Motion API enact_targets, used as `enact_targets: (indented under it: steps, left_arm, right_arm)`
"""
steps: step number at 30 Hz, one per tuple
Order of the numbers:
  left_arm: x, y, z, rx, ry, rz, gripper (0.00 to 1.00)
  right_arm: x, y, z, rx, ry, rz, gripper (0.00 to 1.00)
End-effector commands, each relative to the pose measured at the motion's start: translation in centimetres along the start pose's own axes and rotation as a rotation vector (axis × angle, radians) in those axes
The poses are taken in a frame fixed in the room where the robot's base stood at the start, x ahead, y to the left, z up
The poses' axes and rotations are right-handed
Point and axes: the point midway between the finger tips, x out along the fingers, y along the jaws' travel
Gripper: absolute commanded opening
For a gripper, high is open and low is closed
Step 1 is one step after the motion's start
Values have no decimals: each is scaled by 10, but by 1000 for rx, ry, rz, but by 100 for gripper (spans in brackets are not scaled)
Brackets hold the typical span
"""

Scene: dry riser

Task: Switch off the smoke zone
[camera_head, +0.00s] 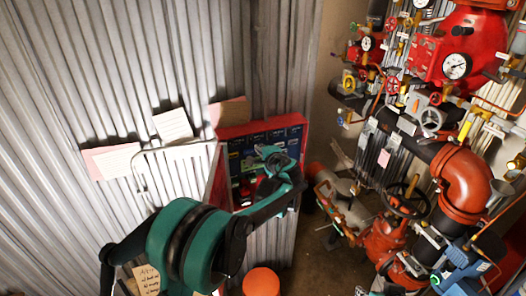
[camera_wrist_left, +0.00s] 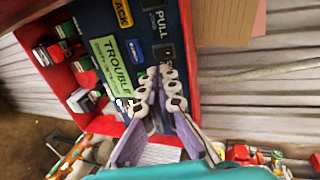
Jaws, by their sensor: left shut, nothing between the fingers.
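The control panel is an open red box with a dark blue face (camera_head: 293,134) on the corrugated wall, in the middle of the head view. My left gripper (camera_head: 270,153) is in front of it and hides part of the face. In the left wrist view the blue face (camera_wrist_left: 100,15) carries a green "TROUBLE" label (camera_wrist_left: 110,55), a yellow "ACK" label (camera_wrist_left: 123,12), a "PULL" label (camera_wrist_left: 160,22) and small switches. The shut, empty fingertips of my left gripper (camera_wrist_left: 160,72) are close to a dark switch (camera_wrist_left: 165,51); contact cannot be told. No smoke zone label is readable.
Red pipes (camera_head: 465,180), valves and gauges (camera_head: 456,66) crowd the right side. The panel's open door (camera_head: 218,180) stands left of the box. Paper notes (camera_head: 172,125) hang on the wall. An orange round object (camera_head: 261,281) is below.

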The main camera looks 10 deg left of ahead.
Motion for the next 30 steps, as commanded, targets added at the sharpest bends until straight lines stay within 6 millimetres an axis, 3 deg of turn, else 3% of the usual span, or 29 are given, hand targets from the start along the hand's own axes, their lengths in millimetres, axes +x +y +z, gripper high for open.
enact_targets:
  steps: [6, 12, 30]
  left_arm:
    - [46, -1, 1, 0, -3, 0, 0]
    - [71, -1, 0, -1, -1, 0, 0]
    - [82, 3, 0, 0, 0, 0, 0]
  right_arm:
    - [-7, 0, -5, 0, 0, 0, 40]
    - [-10, 0, -8, 0, 0, 0, 40]
    - [-6, 0, -4, 0, 0, 0, 40]
